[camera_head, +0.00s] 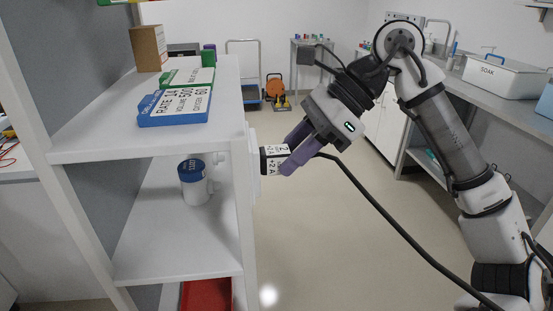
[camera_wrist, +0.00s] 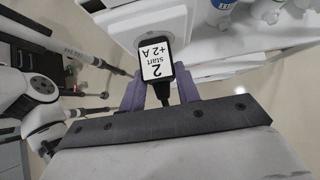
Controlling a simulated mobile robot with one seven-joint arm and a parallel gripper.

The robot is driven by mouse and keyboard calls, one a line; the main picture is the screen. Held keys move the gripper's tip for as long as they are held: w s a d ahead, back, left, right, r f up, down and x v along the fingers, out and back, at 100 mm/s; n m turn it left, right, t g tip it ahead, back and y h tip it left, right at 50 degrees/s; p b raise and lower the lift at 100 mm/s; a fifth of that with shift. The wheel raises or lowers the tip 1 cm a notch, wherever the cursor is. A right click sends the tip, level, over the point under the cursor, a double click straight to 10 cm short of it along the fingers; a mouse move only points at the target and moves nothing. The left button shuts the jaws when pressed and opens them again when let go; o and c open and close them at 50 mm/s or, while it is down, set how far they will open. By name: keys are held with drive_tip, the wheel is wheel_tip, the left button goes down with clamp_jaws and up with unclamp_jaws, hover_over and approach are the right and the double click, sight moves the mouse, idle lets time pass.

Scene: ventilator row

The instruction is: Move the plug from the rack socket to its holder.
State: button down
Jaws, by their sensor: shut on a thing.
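The plug (camera_head: 275,160) is a dark block with a white label reading "2" and "+2A", and a black cable trails from it to the lower right. It also shows in the wrist view (camera_wrist: 155,62). The plug's front end meets the white rack socket (camera_head: 252,170) on the side of the shelf rack; how deep it sits is hidden. The socket plate shows behind the plug in the wrist view (camera_wrist: 165,20). My gripper (camera_head: 290,152) is shut on the plug, its purple fingers at either side in the wrist view (camera_wrist: 159,88). I cannot make out the holder.
The white rack (camera_head: 150,145) stands left, with blue and green label cards (camera_head: 175,105), a brown box (camera_head: 149,48) and a blue-lidded white jar (camera_head: 194,182). A red bin (camera_head: 205,295) is low. A bench with a SOAK box (camera_head: 498,76) is right. The floor between is mostly clear.

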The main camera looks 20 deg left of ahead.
drive_tip(key=shift+d, duration=0.15)
drive_tip(key=w+d, duration=0.1)
drive_tip(key=d, duration=0.1)
drive_tip(key=w+d, duration=0.2)
drive_tip(key=shift+d+p, duration=0.1)
drive_tip(key=shift+p, duration=0.3)
idle(0.8)
idle(0.3)
drive_tip(key=w+d+f+m+t, duration=0.35)
drive_tip(key=w+f+m, duration=0.25)
drive_tip(key=w+f, duration=0.6)
drive_tip(key=w+d+f+m+t, duration=0.2)
drive_tip(key=w+f+m+t, duration=0.4)
drive_tip(key=f, duration=1)
drive_tip(key=s+d+f+m+t+h, duration=0.1)
drive_tip(key=s+d+f+m, duration=0.1)
drive_tip(key=f, duration=0.9)
drive_tip(key=s+d+f+m+t+h, duration=0.1)
drive_tip(key=s+d+f+m, duration=0.1)
drive_tip(key=f, duration=0.9)
drive_tip(key=s+d+f+m+t+h, duration=0.1)
drive_tip(key=s+d+f+m, duration=0.2)
drive_tip(key=f, duration=0.8)
drive_tip(key=shift+s, duration=0.7)
